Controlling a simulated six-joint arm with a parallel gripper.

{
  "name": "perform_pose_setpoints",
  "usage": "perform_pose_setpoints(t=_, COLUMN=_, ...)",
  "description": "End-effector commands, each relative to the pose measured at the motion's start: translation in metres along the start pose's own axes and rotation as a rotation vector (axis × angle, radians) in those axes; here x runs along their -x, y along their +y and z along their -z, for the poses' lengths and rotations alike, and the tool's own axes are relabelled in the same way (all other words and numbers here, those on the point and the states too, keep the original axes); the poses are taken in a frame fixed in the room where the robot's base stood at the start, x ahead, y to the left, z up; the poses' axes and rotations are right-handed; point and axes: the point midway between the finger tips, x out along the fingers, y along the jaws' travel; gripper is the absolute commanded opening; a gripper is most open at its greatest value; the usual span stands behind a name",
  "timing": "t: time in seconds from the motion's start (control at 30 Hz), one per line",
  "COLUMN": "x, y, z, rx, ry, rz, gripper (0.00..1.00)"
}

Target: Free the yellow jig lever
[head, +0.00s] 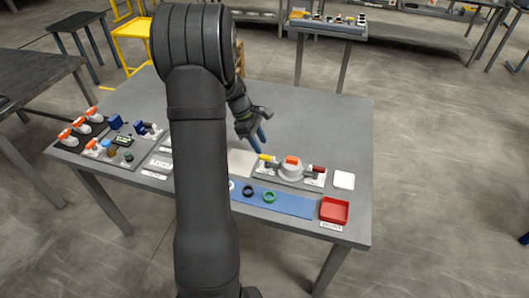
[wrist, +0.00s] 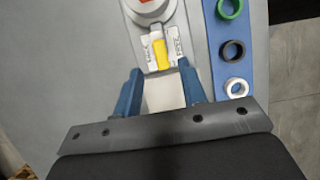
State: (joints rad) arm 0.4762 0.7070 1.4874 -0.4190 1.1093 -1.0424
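The jig's yellow lever (head: 266,158) sticks out at the left of a round grey-white housing (head: 291,172) with an orange block on top. In the wrist view the yellow lever (wrist: 161,52) lies between two labelled white plates, in front of the fingers. A dark red lever (head: 318,168) is on the housing's other side. My gripper (head: 262,140) is above and just left of the yellow lever, pointing down. Its blue fingers (wrist: 160,69) are open and empty, one to each side of the lever's near end in the picture. I cannot tell their height above it.
A blue strip (head: 290,204) with green, black and white rings lies in front of the jig. A red tray (head: 334,210) and a white pad (head: 344,180) are at the right. A dark mat (head: 75,145) with several clamps and parts is at the left. The back right tabletop is clear.

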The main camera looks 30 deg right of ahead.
Motion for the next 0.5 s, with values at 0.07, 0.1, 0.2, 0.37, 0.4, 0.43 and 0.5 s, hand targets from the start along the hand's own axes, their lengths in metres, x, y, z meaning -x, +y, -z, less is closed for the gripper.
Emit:
perform_pose_setpoints(t=0.07, x=-0.017, y=-0.001, z=0.0, rx=0.0, ry=-0.001, rz=0.004, gripper=0.38)
perform_pose_setpoints(t=0.1, x=-0.024, y=-0.001, z=0.0, rx=0.0, ry=-0.001, rz=0.003, gripper=0.38)
perform_pose_setpoints(t=0.2, x=-0.037, y=0.0, z=0.0, rx=0.0, ry=-0.001, rz=0.002, gripper=0.38)
perform_pose_setpoints(t=0.37, x=-0.049, y=0.0, z=0.0, rx=0.0, ry=0.0, rz=0.001, gripper=0.38)
perform_pose_setpoints(t=0.4, x=-0.05, y=0.0, z=0.0, rx=0.0, ry=0.0, rz=0.0, gripper=0.38)
perform_pose_setpoints(t=0.43, x=-0.051, y=0.0, z=0.0, rx=0.0, ry=0.001, rz=0.0, gripper=0.38)
perform_pose_setpoints(t=0.5, x=-0.052, y=0.0, z=0.0, rx=0.0, ry=0.001, rz=0.0, gripper=0.38)
